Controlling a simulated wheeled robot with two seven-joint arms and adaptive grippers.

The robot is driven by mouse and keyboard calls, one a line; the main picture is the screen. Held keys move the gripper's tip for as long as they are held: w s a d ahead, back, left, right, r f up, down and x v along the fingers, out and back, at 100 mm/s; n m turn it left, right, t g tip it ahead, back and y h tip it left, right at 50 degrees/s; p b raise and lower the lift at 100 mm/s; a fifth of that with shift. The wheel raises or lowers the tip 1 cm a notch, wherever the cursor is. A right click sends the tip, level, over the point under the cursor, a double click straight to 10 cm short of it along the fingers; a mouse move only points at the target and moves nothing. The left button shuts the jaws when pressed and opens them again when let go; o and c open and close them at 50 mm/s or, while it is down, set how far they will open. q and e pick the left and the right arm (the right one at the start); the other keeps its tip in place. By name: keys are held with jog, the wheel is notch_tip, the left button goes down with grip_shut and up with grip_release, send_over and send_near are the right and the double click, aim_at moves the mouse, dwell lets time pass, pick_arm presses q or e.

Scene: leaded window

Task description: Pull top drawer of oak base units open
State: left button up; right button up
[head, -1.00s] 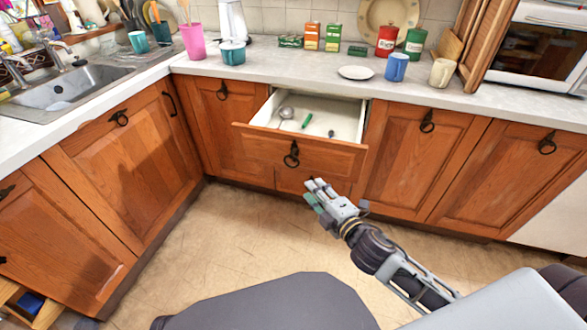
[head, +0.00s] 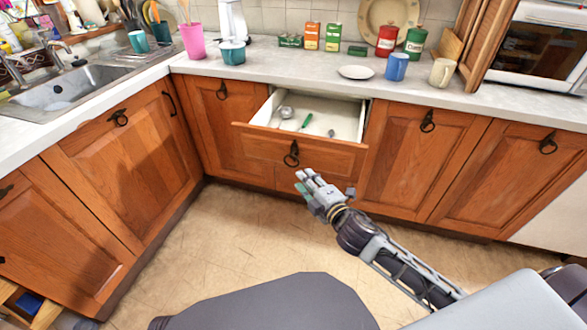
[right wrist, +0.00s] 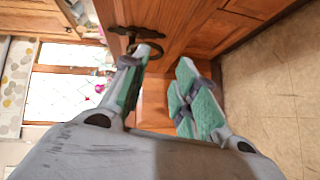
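The oak base units' top drawer (head: 265,145) stands pulled out in the head view, its pale inside showing. Its dark ring handle (head: 291,156) hangs on the drawer front. My right gripper (head: 303,181) is just in front of and below that handle. In the right wrist view my right gripper (right wrist: 158,75) has its two green-padded fingers spread apart with nothing between them. A dark ring handle (right wrist: 152,46) shows close by the left finger's tip; I cannot tell whether they touch. My left gripper is not in view.
A ladle-like utensil (head: 286,112) and a green-handled item (head: 306,121) lie in the drawer. Closed oak doors (head: 417,170) flank it. The counter (head: 300,62) above holds a plate, mugs and tins. The floor (head: 230,235) in front is clear.

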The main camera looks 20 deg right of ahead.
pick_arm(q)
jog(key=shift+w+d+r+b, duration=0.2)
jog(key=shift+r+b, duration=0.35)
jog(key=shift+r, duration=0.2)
pick_arm(e)
jog(key=x, duration=0.8)
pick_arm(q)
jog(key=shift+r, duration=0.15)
pick_arm(e)
jog(key=shift+w, duration=0.1)
jog(key=shift+c, duration=0.4)
jog(key=c, duration=0.5)
grip_shut()
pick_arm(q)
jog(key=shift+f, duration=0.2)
